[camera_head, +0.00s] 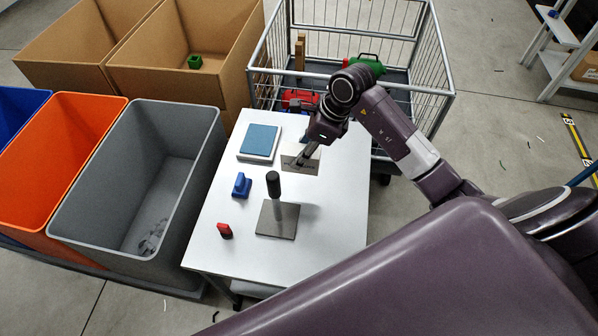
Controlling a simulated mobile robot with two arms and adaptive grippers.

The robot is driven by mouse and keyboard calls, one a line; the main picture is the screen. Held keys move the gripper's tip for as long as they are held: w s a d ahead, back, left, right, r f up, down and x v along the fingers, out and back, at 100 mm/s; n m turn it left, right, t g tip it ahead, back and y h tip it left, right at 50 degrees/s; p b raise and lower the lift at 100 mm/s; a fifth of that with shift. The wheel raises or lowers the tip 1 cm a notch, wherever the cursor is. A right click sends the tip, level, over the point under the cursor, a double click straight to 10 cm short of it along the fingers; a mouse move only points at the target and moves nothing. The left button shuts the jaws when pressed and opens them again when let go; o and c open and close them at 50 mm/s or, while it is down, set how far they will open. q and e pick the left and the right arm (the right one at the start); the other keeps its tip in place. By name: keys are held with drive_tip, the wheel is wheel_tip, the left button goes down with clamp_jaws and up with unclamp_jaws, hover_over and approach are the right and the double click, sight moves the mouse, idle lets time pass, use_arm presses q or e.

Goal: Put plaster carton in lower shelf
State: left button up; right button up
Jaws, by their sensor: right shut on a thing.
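My right gripper (303,159) reaches down over the white table from the right. It is shut at a flat grey-brown piece (313,168) near the table's far right side. The fingers cover part of this piece, and I cannot tell whether it is the plaster carton. A brown carton (587,68) sits on a lower level of the grey shelf unit (550,62) at the upper right, cut by the picture edge. I cannot tell whether that one is the plaster carton. My left gripper is not in view.
The white table (335,225) bears a blue-topped block (260,140), a blue piece (242,185), a red piece (225,230) and a plate with an upright black-topped post (274,185). A wire cart (435,92) stands behind. Grey (95,225) and orange bins stand left.

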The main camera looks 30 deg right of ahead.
wheel_tip(320, 180, down, 4)
drive_tip(key=shift+w+a+f, duration=0.1)
drive_tip(key=shift+f+p, duration=0.3)
drive_tip(key=shift+f, duration=0.9)
wheel_tip(320, 180, down, 3)
drive_tip(key=shift+f, duration=0.55)
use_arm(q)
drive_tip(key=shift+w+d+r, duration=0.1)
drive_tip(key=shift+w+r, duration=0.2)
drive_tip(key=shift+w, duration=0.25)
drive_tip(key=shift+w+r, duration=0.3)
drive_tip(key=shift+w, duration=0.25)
use_arm(e)
drive_tip(key=o, duration=1.1)
drive_tip(key=shift+r, duration=0.1)
drive_tip(key=shift+o, duration=0.2)
